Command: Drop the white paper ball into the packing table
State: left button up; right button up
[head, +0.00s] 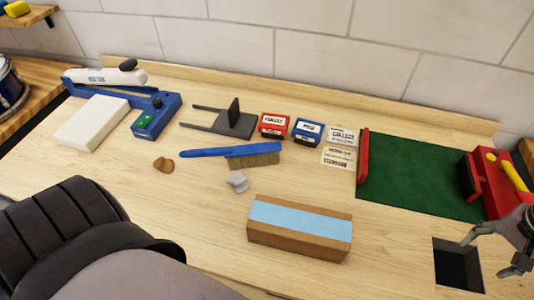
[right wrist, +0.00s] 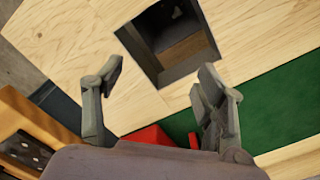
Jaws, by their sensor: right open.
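A crumpled greyish-white paper ball (head: 238,182) lies on the packing table (head: 190,215), just in front of the blue brush. The table has a dark square opening (head: 458,266) at its front right, also seen in the right wrist view (right wrist: 180,50). A brown surface shows inside it. My right gripper (head: 487,257) is at the right edge of the head view, beside the opening, far right of the ball. In the right wrist view its fingers (right wrist: 160,72) are apart with nothing between them. My left gripper is not in view.
A brown crumpled lump (head: 164,164) and a blue brush (head: 230,152) lie near the ball. A brown box with a blue top (head: 300,227) stands between ball and opening. A green mat (head: 410,185) and red tool (head: 488,185) lie right. A blue-white sealer (head: 125,95) stands back left.

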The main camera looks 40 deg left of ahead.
notch_tip(320, 180, up, 11)
jog(key=shift+r, duration=0.15)
dwell(0.6)
